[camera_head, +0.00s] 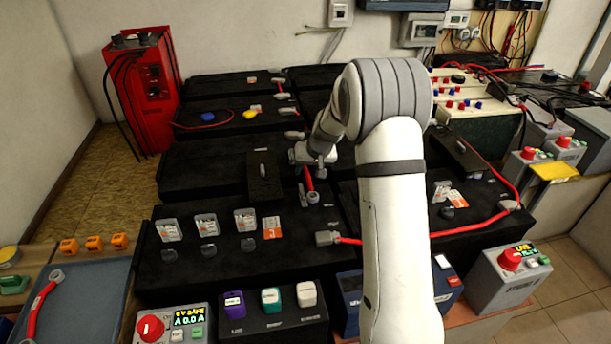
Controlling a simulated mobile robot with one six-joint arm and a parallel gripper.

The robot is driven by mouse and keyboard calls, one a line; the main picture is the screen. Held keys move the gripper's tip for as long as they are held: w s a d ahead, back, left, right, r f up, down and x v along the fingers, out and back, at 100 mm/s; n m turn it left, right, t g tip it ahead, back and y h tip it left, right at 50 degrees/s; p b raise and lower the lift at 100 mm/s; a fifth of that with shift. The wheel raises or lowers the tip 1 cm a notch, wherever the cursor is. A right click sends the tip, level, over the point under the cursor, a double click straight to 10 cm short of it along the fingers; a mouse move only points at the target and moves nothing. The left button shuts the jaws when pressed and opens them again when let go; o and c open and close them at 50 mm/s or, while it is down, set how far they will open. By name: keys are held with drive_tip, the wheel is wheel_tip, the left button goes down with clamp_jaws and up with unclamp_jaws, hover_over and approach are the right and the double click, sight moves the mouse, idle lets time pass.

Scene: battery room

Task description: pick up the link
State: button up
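A short red link (309,182) with a grey end lug stands out just below my gripper (319,170), between the black batteries in the middle. My gripper is small here and partly behind my own arm; I cannot tell whether its fingers are apart, or touch this link. Another red link (37,308) with grey lugs lies on the blue-grey tray (95,290) at the lower left, far from my gripper. A longer red cable (465,228) runs between grey lugs on the right batteries, partly hidden by my arm.
Black batteries (200,262) fill the middle, some with clear caps and orange labels. A red charger (145,95) stands at the back left. Grey boxes with red knobs (512,262) stand at the right. Orange blocks (94,243) sit behind the tray. A black flap (264,180) stands left of my gripper.

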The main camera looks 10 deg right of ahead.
clamp_jaws()
idle(0.4)
wheel_tip(320, 180, up, 10)
drive_tip(key=p, duration=0.1)
idle(0.4)
